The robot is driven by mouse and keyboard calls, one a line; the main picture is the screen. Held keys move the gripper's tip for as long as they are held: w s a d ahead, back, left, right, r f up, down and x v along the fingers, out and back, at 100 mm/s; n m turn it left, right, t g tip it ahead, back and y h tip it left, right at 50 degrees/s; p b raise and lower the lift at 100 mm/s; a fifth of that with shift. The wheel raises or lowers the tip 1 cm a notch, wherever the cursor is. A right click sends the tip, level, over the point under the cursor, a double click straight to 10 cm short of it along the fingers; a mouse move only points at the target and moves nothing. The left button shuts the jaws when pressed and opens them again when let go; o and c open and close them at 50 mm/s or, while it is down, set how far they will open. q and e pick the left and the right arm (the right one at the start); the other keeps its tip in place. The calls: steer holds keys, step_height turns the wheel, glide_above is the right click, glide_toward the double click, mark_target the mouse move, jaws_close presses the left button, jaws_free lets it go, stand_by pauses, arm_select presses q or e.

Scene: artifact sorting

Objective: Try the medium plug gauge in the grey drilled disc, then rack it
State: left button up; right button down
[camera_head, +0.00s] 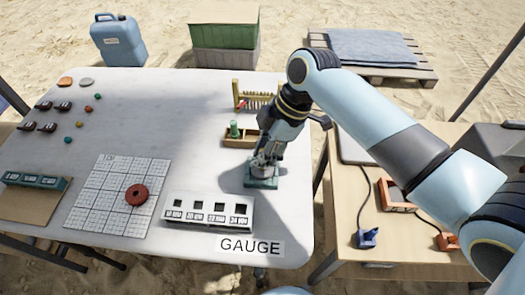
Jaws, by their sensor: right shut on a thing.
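My right gripper (259,161) points down over a small green stand (262,184) near the table's right edge. A round grey piece (262,172), apparently the drilled disc, sits on the stand just under the fingertips. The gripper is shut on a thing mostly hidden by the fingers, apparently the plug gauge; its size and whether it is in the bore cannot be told. A wooden rack (241,141) stands just behind and left of the gripper, with one green upright gauge (235,130) in its left part. My left gripper is not in view.
A white block with square holes (208,213) stands at the front above a GAUGE sign (250,246). A wooden bead frame (252,95) stands behind the rack. The table's middle is clear.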

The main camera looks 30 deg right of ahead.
steer(key=shift+f, duration=0.55)
stand_by(0.9)
stand_by(1.0)
step_height(320, 180, up, 5)
steer(key=p, duration=0.5)
steer(key=shift+s, duration=0.1)
stand_by(0.4)
